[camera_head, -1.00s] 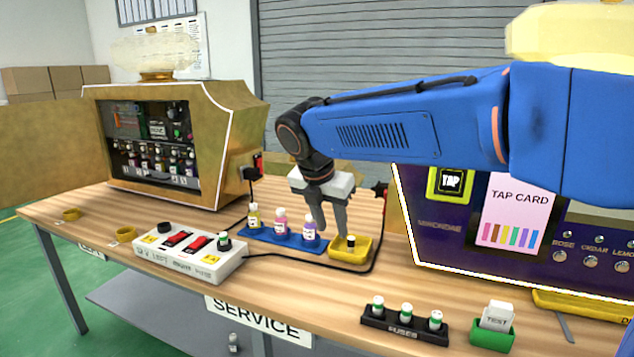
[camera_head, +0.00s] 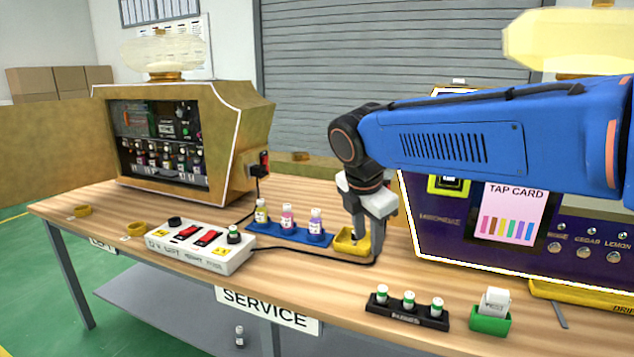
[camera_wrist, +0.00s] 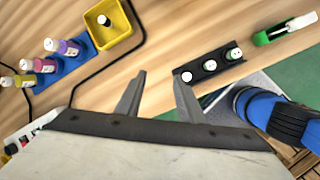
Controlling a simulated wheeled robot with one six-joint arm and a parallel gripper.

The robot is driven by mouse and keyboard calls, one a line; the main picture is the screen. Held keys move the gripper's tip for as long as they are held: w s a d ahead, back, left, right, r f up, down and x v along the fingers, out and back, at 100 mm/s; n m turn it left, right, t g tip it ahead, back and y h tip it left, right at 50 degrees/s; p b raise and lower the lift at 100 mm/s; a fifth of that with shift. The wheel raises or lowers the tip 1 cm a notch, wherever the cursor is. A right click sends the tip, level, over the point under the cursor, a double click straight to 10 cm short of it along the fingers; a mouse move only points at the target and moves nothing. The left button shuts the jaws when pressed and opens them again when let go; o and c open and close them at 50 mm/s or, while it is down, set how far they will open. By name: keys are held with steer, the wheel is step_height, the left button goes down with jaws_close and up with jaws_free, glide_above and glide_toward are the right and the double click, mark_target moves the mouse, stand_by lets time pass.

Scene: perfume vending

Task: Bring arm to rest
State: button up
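My gripper (camera_head: 370,245) hangs over the table just in front of the purple machine, to the right of the yellow tray (camera_head: 343,243). The wrist view shows my gripper (camera_wrist: 158,85) with its two fingers apart and nothing between them, above bare wood. In the head view the fingers hide part of the tray. My blue arm reaches in from the right, in front of the purple machine (camera_head: 440,240).
A blue rack (camera_head: 285,234) with yellow, pink and purple bottles stands left of the tray. A gold machine (camera_head: 225,140) stands at left. A black cable crosses the table.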

steer(key=s+d+f+m, duration=0.4)
steer(key=s+d+m, duration=0.2)
steer(key=s+m, duration=0.1)
steer(key=s+d+f+m+y, duration=0.1)
steer(key=s+d+f+m, duration=0.3)
steer(key=s+d+m, duration=0.2)
steer(key=s+d+f+m+t, duration=0.1)
steer(key=s+d+f+m, duration=0.4)
steer(key=s+m, duration=0.5)
steer(key=shift+d+m+y, duration=0.4)
steer(key=shift+d+m, duration=0.05)
steer(key=shift+m, duration=0.25)
